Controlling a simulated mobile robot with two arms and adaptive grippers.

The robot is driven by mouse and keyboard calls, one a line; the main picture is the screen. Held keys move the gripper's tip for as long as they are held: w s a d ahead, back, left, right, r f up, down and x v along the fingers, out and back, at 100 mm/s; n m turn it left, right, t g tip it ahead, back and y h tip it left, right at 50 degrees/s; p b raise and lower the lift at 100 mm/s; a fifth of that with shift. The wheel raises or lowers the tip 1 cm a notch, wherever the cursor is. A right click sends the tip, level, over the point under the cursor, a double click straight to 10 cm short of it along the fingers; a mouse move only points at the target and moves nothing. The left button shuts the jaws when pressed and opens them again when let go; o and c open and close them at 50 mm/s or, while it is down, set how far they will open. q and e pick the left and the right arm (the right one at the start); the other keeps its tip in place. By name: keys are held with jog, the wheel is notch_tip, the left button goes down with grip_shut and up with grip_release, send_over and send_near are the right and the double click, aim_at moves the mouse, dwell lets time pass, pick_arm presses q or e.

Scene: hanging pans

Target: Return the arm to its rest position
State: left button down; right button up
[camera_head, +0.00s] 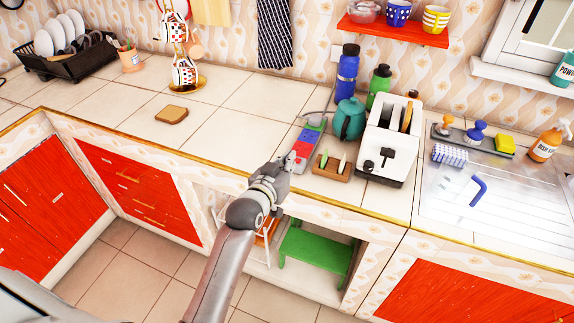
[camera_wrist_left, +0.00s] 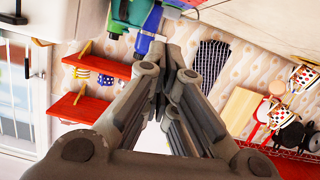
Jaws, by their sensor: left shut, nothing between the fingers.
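My left arm reaches up from the bottom of the head view. Its gripper (camera_head: 281,165) is over the counter's front edge (camera_head: 232,178), just left of a wooden holder (camera_head: 332,168). In the left wrist view, the gripper's fingers (camera_wrist_left: 177,52) are closed together with nothing between them. My right gripper is not in view.
A white toaster (camera_head: 388,140), a teal kettle (camera_head: 349,120) and blue (camera_head: 347,75) and green bottles stand right of the gripper. Dark pans (camera_wrist_left: 291,136) hang in the wrist view.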

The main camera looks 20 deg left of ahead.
pick_arm(q)
jog(key=shift+s, duration=0.35)
jog(key=shift+r, duration=0.1)
jog(key=s+d+f+g, duration=0.15)
jog(key=s+f, duration=0.35)
jog(key=f, duration=0.7)
jog(key=s+f+m+g, duration=0.1)
jog(key=s+f+g, duration=0.3)
jog(key=f, duration=0.8)
jog(key=s+f+g, duration=0.2)
jog(key=s+f, duration=0.4)
jog(key=f, duration=0.6)
jog(key=s+a+f+g, duration=0.1)
jog(key=s+f, duration=0.5)
jog(key=s, duration=0.6)
jog(key=s+a+f+m+g+b, duration=0.1)
jog(key=s+a+f+g, duration=0.1)
jog(key=s+f, duration=0.4)
jog(key=s+a+f+m+g+y, duration=0.1)
jog(key=s+f, duration=0.6)
jog(key=s, duration=1)
jog(key=a+g, duration=0.1)
jog(key=g, duration=0.1)
jog(key=shift+s+g, duration=0.35)
